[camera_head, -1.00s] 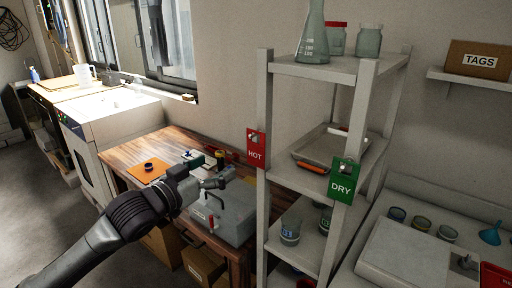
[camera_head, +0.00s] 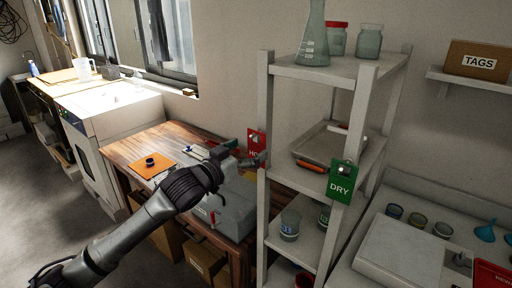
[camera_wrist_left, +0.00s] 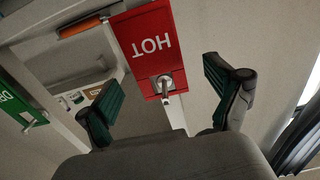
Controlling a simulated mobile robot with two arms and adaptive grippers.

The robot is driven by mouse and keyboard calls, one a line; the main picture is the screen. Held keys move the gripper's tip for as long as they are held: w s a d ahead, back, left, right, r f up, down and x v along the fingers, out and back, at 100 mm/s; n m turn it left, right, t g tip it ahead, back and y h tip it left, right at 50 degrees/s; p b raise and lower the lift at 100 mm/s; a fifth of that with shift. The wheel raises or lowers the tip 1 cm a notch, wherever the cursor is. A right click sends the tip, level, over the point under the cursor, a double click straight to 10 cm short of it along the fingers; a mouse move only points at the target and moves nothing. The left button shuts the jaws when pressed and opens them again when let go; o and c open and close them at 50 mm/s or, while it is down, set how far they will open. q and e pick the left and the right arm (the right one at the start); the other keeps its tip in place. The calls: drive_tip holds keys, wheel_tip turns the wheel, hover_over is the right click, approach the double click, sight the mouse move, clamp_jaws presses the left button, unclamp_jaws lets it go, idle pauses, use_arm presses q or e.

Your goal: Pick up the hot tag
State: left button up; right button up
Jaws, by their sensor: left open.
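The red HOT tag (camera_head: 256,143) hangs on the left front post of the white shelf rack. In the left wrist view the tag (camera_wrist_left: 146,45) appears upside down, with a metal peg (camera_wrist_left: 166,88) at its hole. My left gripper (camera_head: 256,161) is in front of the tag in the head view and covers part of its lettering. In the left wrist view my left gripper (camera_wrist_left: 160,95) is open, with its green-padded fingers on either side of the tag and apart from it. My right gripper is not in view.
A green DRY tag (camera_head: 342,181) hangs on the neighbouring post. The rack (camera_head: 318,72) holds glassware on top and a tray (camera_head: 322,146) on its middle shelf. A grey box (camera_head: 236,215) stands on the wooden table below my left arm.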

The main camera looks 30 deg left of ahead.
sight(256, 145)
use_arm(q)
drive_tip(key=w, duration=0.2)
drive_tip(key=w+p, duration=0.1)
drive_tip(key=shift+w+d, duration=0.3)
drive_tip(key=shift+s, duration=0.1)
drive_tip(key=shift+c, duration=1.3)
drive_tip(key=c, duration=0.6)
